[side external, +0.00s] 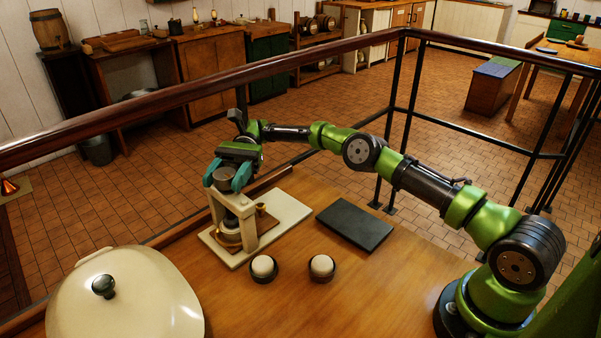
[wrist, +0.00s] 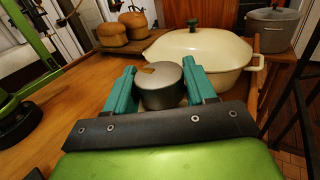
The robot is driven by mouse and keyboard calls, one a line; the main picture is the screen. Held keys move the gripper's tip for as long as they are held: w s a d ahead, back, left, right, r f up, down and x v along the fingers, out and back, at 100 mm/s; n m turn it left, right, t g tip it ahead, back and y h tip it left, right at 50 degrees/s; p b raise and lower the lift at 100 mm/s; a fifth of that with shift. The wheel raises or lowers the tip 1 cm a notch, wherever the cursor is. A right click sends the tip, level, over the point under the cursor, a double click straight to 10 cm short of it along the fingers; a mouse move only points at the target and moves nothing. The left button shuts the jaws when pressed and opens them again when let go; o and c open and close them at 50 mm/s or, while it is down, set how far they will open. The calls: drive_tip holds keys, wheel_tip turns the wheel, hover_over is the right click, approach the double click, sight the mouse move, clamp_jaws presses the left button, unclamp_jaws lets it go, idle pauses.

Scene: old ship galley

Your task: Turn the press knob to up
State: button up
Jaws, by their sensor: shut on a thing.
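The press (side external: 248,232) has a cream frame on a pale base board, with a brass-coloured pan (side external: 226,239) low inside it. Its round grey knob (wrist: 163,88) sits on top. A tan mark shows on the knob's top, toward the far edge and slightly left in the wrist view. My gripper (side external: 229,177) is over the press with its teal fingers down on either side of the knob. In the wrist view my gripper (wrist: 163,86) is shut on the knob. The press frame below the knob is hidden there.
A large cream lidded pot (side external: 125,300) stands at the front left. Two pale balls in dark cups (side external: 264,267) (side external: 321,268) sit in front of the press. A dark flat slab (side external: 354,225) lies to its right. A railing (side external: 330,56) runs behind the table.

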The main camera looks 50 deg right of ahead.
sight(230, 174)
idle(0.3)
drive_tip(key=o, duration=0.9)
drive_tip(key=shift+o, duration=0.2)
wheel_tip(230, 174, up, 4)
drive_tip(key=shift+f, duration=0.25)
drive_tip(key=shift+s+d+r, duration=0.15)
drive_tip(key=shift+s+d, duration=0.1)
drive_tip(key=shift+s, duration=0.25)
drive_tip(key=s+d, duration=0.2)
drive_tip(key=s, duration=0.5)
drive_tip(key=s+d+r, duration=0.1)
drive_tip(key=s+d, duration=0.1)
drive_tip(key=s, duration=0.5)
drive_tip(key=shift+d, duration=0.25)
drive_tip(key=shift+r, duration=0.1)
